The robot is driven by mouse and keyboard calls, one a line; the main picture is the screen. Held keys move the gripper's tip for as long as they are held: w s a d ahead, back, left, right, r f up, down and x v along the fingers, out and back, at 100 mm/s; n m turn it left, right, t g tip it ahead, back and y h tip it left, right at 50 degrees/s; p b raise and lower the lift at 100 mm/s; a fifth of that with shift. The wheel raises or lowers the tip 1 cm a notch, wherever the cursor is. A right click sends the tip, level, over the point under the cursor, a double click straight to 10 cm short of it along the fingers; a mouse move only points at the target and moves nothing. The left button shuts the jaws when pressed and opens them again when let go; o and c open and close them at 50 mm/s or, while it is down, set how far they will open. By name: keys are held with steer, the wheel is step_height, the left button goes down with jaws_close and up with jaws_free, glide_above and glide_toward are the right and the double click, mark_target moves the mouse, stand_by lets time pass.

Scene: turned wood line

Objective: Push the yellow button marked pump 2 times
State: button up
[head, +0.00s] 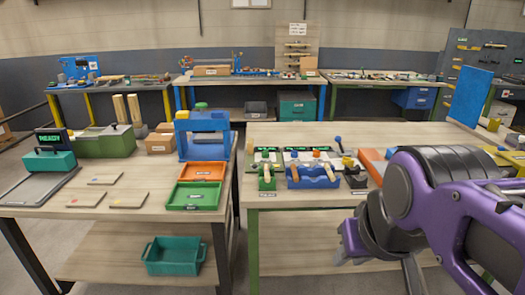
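Small control panels with green displays and coloured knobs stand at the back of the right workbench, including a panel (267,154) on the left and another beside it (297,154). A small yellow spot (348,161) shows at the right end of this row; it may be a button. The labels are too small to read, so I cannot tell which button is marked pump. My gripper (347,252) hangs at the front edge of the right bench, to the right of and nearer than the panels. It touches no panel. Its fingers are mostly hidden or too small to judge.
A blue tray (313,183) and a green bin (267,184) with wooden-handled tools stand in front of the panels. A black box (355,178) and an orange tray (373,164) lie to their right. The bench front (300,199) is mostly bare. A gap separates it from the left bench (100,206).

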jaws_close()
stand_by(1.4)
